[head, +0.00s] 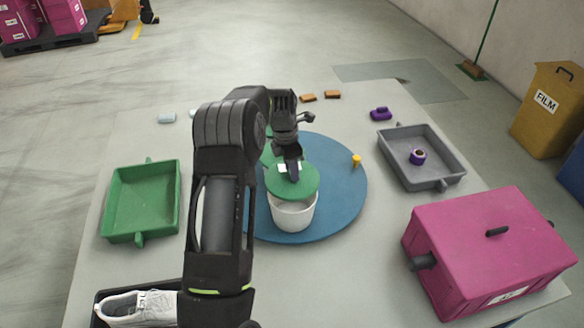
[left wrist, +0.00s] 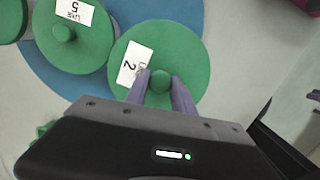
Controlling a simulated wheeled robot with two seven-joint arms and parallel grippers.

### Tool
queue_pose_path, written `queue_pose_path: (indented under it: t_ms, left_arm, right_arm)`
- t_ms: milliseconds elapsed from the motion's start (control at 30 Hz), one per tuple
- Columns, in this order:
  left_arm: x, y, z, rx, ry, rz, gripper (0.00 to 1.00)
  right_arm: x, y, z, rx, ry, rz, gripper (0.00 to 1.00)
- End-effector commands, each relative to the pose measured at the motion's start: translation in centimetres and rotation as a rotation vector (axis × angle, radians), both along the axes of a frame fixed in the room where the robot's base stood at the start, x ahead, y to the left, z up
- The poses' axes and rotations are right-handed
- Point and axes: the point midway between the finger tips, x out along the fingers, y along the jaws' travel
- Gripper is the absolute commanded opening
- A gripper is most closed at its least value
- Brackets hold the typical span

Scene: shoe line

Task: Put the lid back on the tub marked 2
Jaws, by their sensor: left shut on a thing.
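My left gripper (head: 292,174) is shut on the knob of a green lid (head: 305,184). The left wrist view shows both fingers (left wrist: 161,84) on either side of that knob, and the lid (left wrist: 185,45) has a white label with a 2. The lid is over the mouth of a white tub (head: 293,215) on the blue round mat (head: 345,190). I cannot tell whether it rests on the rim or hangs just above it. The tub's own marking does not show. My right gripper is not in view.
A second green lid marked 5 (left wrist: 88,45) is beside it, partly hidden behind my arm in the head view. A yellow peg (head: 356,160) stands on the mat. A green tray (head: 142,200), grey tray (head: 440,165), pink box (head: 480,250) and shoe (head: 140,308) surround it.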

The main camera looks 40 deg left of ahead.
Motion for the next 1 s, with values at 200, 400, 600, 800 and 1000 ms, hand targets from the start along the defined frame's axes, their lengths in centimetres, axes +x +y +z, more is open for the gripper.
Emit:
queue_pose_path:
  t_ms: [200,400,600,800,1000]
  left_arm:
    - [0.0,0.0,-0.6,-0.001,0.000,-0.002,0.00]
    - [0.0,0.0,-2.1,-0.001,0.000,-0.001,0.00]
    - [0.0,0.0,-4.0,0.000,0.000,-0.002,0.00]
    - [0.0,-0.1,-5.7,-0.001,0.000,-0.003,0.00]
    - [0.0,0.0,-6.3,0.000,0.000,-0.003,0.00]
  right_arm:
    - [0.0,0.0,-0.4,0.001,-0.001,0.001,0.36]
    - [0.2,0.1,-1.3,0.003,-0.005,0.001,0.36]
    - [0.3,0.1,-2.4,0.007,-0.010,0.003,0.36]
    - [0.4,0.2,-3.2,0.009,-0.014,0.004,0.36]
    - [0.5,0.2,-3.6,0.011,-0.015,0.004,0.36]
